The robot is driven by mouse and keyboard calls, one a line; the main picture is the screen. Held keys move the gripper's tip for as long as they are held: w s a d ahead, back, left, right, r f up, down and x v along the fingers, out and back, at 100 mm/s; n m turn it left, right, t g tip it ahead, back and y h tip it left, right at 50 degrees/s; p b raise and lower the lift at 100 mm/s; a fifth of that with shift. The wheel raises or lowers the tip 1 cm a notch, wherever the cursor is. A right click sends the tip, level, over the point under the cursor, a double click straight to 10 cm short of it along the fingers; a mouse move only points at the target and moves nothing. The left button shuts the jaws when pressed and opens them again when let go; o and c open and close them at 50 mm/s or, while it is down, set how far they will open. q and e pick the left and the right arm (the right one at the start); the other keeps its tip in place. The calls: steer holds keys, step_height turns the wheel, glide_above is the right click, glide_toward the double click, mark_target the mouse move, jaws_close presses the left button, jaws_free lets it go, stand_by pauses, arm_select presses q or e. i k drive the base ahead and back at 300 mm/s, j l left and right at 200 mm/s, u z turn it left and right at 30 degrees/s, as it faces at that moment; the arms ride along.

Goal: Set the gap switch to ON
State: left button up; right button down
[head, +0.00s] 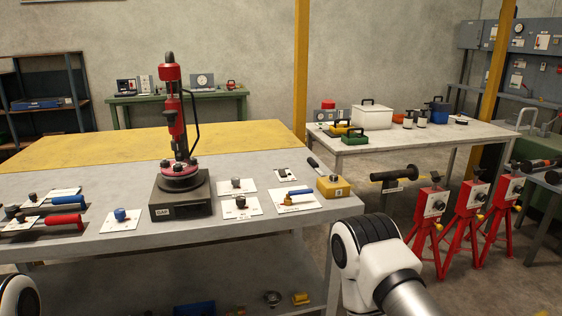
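A dark box (181,196) stands on the grey table and bears a small label that seems to read GAP (163,212). A red and black upright device (171,115) with a round red flange stands on top of it. Several small plates with knobs and levers lie around it, among them a blue knob (120,214), dark knobs (236,184) and a blue-handled lever (293,191). I cannot tell which of them is the gap switch, nor read any ON mark. Only parts of my arms show at the bottom edge; neither gripper is in view.
The grey table (265,225) has a bare front strip. A yellow box (332,187) with a dark-handled lever sits at its right corner. Red stands (430,205) and a second table (400,141) are to the right.

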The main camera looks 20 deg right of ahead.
mark_target(282, 173)
steer(key=i+l+u, duration=0.1)
steer(key=i+l, duration=0.15)
steer(key=l, duration=0.15)
steer(key=i+l+u, duration=0.1)
steer(key=l, duration=0.35)
steer(key=i+l+u, duration=0.1)
steer(key=i+l, duration=0.25)
steer(key=i+l+u, duration=0.1)
steer(key=l, duration=0.5)
steer(key=i+l+u, duration=0.1)
steer(key=i+l, duration=0.15)
steer(key=l, duration=0.2)
steer(key=i+l+u, duration=0.1)
steer(key=l, duration=0.4)
steer(key=i+l+u, duration=0.1)
steer(key=l, duration=0.4)
steer(key=i+l, duration=0.2)
steer(key=l, duration=0.35)
steer(key=i+u, duration=0.05)
